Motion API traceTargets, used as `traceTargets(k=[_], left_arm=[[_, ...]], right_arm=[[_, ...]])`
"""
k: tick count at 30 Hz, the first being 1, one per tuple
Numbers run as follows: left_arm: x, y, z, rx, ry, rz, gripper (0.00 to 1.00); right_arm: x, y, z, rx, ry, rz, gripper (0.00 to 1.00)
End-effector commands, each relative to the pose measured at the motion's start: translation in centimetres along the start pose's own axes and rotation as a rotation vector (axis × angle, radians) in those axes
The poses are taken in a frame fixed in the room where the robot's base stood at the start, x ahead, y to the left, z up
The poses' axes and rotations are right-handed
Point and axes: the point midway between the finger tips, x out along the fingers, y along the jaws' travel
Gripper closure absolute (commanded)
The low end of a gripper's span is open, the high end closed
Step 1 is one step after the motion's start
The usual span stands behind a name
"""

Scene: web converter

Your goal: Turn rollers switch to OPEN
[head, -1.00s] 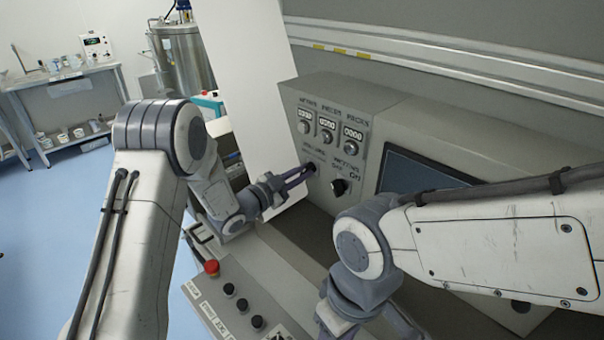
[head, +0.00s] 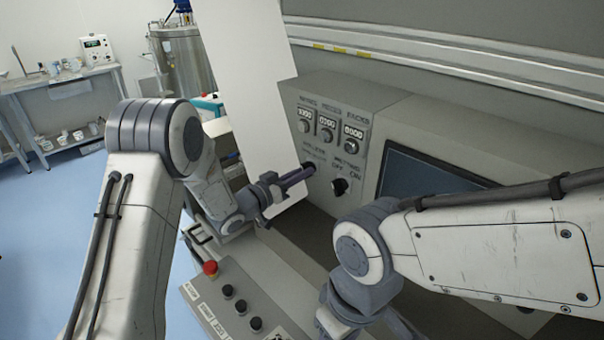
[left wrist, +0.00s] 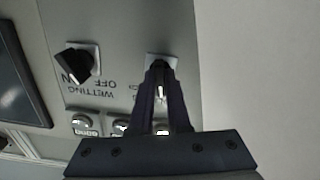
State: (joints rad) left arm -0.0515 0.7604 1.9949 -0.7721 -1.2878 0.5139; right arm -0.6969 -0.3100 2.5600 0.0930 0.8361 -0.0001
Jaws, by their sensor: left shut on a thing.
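My left gripper (head: 307,169) is at the control panel, its fingers shut on the rollers switch. In the left wrist view the gripper (left wrist: 160,72) covers most of that switch; the pale plate of the rollers switch (left wrist: 174,61) shows around the fingertips. Its knob and its setting are hidden, and its lettering is too blurred or covered to read. My right arm shows at the right in the head view, but its fingertips are out of view.
The black wetting switch (head: 340,186), marked OFF and ON, sits close right of the rollers switch. Counters (head: 327,134) are above, and a dark screen (head: 425,185) is at the right. A lower panel has a red button (head: 210,268) and several black buttons.

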Motion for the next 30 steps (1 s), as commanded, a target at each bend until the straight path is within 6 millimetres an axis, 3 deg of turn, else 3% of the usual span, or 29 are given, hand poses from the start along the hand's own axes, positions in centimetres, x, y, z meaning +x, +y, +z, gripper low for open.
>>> traceTargets(k=[12,30], left_arm=[[-0.03,-0.03,-0.03,-0.239,-0.001,-0.001,1.0],[-0.03,-0.07,-0.01,-0.294,0.0,-0.002,1.0]], right_arm=[[-0.37,-0.03,-0.02,0.0,0.0,0.0,0.5],[-0.42,-0.03,-0.02,0.0,0.0,0.0,0.5]])
